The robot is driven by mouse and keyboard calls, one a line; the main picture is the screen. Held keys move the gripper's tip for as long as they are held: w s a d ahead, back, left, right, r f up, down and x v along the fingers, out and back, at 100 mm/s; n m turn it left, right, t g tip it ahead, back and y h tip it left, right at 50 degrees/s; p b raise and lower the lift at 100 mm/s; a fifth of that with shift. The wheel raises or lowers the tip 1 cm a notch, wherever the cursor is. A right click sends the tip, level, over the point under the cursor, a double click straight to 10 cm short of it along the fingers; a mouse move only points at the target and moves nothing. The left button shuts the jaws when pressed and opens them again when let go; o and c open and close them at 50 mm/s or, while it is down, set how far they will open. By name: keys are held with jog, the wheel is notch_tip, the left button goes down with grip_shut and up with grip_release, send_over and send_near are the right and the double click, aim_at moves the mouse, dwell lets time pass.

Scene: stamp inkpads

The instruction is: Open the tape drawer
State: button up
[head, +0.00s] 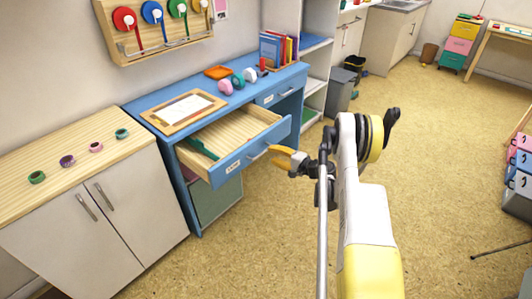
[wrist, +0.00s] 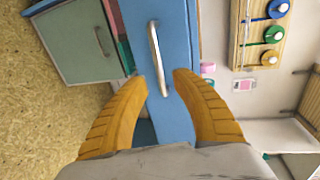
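A blue desk (head: 135,107) stands against the wall with a drawer (head: 243,132) pulled well out in the head view. The drawer is pale wood inside and has a blue front with a silver bar handle (head: 259,152). A green item lies at the drawer's left side. My gripper (head: 274,156) is just in front of the handle. In the wrist view its yellow fingers (wrist: 160,77) are apart, with the lower end of the handle (wrist: 156,55) between them; contact cannot be told.
A second, shut drawer (head: 279,95) is at the desk's right. A framed sheet (head: 184,109), tape rolls and books (head: 278,50) stand on the desktop. A white cabinet (head: 93,213) adjoins on the left. The floor (head: 260,235) in front is clear.

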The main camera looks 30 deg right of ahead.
jog(key=v, duration=0.7)
jog(key=shift+w+a, duration=0.1)
jog(key=s+a+r+n+g+h, duration=0.1)
jog(key=s+a+r+n+g, duration=0.15)
jog(key=a+r, duration=0.8)
jog(key=s+a+r+n+g, duration=0.2)
jog(key=a+r+n+g, duration=0.15)
jog(key=a+r, duration=0.65)
jog(key=s+a+r+n+h, duration=0.2)
jog(key=s+a+n, duration=0.1)
jog(key=s, duration=0.9)
jog(key=s+a+r+n+g+h, duration=0.1)
jog(key=s+a+r+n+h, duration=0.1)
jog(key=s, duration=1.1)
jog(key=a+r+n, duration=0.1)
jog(key=a+n, duration=0.1)
jog(key=n, duration=0.1)
jog(key=shift+s+a+r, duration=0.25)
jog(key=shift+a, duration=0.05)
